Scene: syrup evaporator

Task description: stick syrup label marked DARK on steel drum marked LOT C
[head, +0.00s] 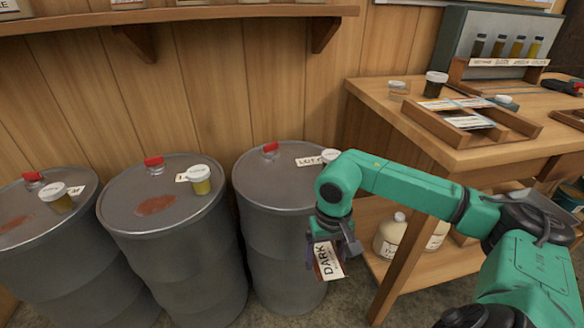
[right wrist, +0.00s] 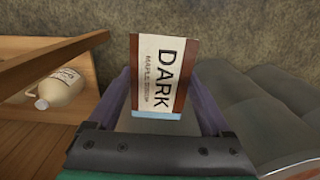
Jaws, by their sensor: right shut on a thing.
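The syrup label marked DARK (head: 329,264) is held in my right gripper (head: 331,246), which is shut on it. In the right wrist view the label (right wrist: 160,72) stands between the two fingers, its print facing the camera and turned sideways. The gripper is in front of the right side of the rightmost steel drum (head: 268,235). A tag (head: 309,161) on that drum's lid seems to start with LOT; its letter is too small to read surely. I cannot tell whether the label touches the drum. My left gripper is not in view.
Two more steel drums (head: 180,250) (head: 75,265) stand to the left, with sample jars (head: 199,180) on their lids. A wooden bench (head: 470,155) with a label tray (head: 440,125) is at right. Jugs (head: 391,236) sit on its lower shelf. A wall shelf (head: 190,14) is above the drums.

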